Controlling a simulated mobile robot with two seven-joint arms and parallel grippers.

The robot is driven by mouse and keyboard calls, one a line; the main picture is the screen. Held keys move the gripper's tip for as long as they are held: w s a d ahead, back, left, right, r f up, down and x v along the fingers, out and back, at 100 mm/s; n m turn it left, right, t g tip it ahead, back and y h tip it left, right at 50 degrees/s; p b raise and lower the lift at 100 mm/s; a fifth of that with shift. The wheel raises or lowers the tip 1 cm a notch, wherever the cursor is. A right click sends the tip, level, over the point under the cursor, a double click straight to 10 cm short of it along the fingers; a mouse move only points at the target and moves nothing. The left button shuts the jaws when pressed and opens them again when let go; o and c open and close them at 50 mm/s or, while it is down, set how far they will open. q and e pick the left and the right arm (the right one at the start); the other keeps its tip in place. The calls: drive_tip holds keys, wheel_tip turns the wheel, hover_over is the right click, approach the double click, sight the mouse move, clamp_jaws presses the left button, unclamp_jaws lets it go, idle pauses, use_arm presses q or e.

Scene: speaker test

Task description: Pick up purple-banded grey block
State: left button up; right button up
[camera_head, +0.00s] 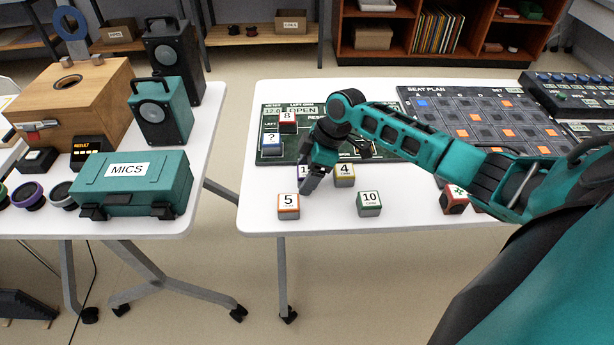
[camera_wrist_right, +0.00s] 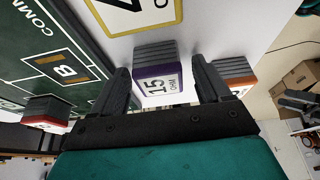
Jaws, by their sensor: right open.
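The purple-banded grey block (camera_wrist_right: 157,85), marked 15, stands between the two fingers of my right gripper (camera_wrist_right: 163,90) in the right wrist view. The fingers are open, one on each side of it; I cannot tell whether either touches it. In the head view my right gripper (camera_head: 314,180) points down at the white table, and the block (camera_head: 304,170) is mostly hidden behind it, with part of its number showing. My left gripper is not in view.
Close by stand an orange-banded block marked 5 (camera_head: 288,206), a yellow-banded block marked 4 (camera_head: 344,175) and a green-banded block marked 10 (camera_head: 369,203). A dark green board (camera_head: 270,157) lies behind, bearing blocks.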

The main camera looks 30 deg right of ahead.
drive_tip(key=c, duration=1.1)
drive_tip(key=shift+r, duration=0.1)
